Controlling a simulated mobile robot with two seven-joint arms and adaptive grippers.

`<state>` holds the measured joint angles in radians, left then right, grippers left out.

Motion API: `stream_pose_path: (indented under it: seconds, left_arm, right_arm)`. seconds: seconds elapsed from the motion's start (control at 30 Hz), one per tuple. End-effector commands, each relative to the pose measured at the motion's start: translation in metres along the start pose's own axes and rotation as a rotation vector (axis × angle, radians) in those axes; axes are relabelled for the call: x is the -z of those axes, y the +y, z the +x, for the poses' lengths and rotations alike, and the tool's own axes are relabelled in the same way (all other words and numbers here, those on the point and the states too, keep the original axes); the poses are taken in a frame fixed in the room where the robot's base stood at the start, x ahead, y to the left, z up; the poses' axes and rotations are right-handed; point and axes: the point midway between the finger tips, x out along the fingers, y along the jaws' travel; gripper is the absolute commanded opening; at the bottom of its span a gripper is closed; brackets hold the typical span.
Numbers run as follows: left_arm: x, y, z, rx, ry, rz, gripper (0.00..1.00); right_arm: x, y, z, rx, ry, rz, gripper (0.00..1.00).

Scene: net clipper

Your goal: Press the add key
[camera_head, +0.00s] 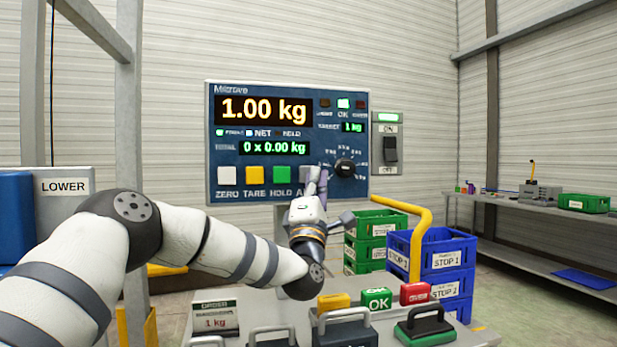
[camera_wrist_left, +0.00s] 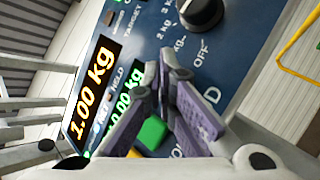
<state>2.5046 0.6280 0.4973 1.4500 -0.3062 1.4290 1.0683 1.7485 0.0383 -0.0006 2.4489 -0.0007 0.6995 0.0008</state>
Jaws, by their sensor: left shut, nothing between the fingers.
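The add key (camera_head: 306,174), right of HOLD, is mostly covered by my left gripper (camera_head: 318,180). That gripper is shut and empty, its tips in front of the add key. In the left wrist view the closed fingers (camera_wrist_left: 172,80) hide the key, with the green HOLD key (camera_wrist_left: 150,133) beside them. Contact cannot be told. My right gripper is not in view.
A round dial (camera_head: 345,168) sits just right of the keys, and a wall switch (camera_head: 390,149) beyond it. Below are a bench with OK (camera_head: 376,300) and red blocks, weights with handles, and stacked green and blue crates (camera_head: 447,258). A yellow rail (camera_head: 420,235) rises at right.

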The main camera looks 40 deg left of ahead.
Motion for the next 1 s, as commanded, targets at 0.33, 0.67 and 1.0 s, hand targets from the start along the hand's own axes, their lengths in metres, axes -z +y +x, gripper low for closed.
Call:
stream_pose_path:
  seconds: [0.33, 0.67, 1.0]
  left_arm:
    - [0.0004, 0.0002, 0.0010, -0.001, 0.000, 0.000, 0.00]
    - [0.0023, -0.0022, 0.0037, 0.000, 0.000, -0.001, 0.00]
    - [0.0041, -0.0028, 0.0061, -0.002, 0.001, -0.001, 0.00]
  right_arm:
    - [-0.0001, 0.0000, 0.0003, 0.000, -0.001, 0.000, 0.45]
    - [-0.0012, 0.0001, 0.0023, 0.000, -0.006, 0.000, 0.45]
    - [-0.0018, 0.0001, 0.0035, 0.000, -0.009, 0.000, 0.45]
